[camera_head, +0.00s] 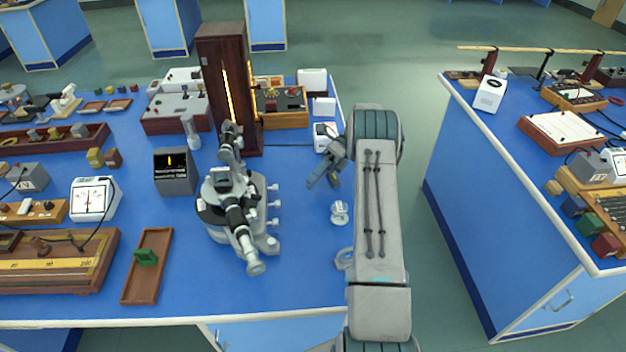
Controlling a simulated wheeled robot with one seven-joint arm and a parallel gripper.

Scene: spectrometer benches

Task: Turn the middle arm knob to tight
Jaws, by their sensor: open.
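A grey and black spectrometer (216,215) stands on the blue bench, with its black-banded telescope (241,228) slanting toward the front edge. A column of small pale knobs (274,204) sticks out on its right side. The middle one of these is small, and I cannot read whether it is tight or loose. My gripper (322,183) is open and empty above the bench. It is to the right of the knobs, clearly apart from them. Its fingers point down and left.
A small white piece (340,212) lies on the bench below my gripper. A tall dark wooden lamp housing (222,85) stands behind the spectrometer. A brown tray (146,267) with a green block is at left. Bare bench separates my gripper from the knobs.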

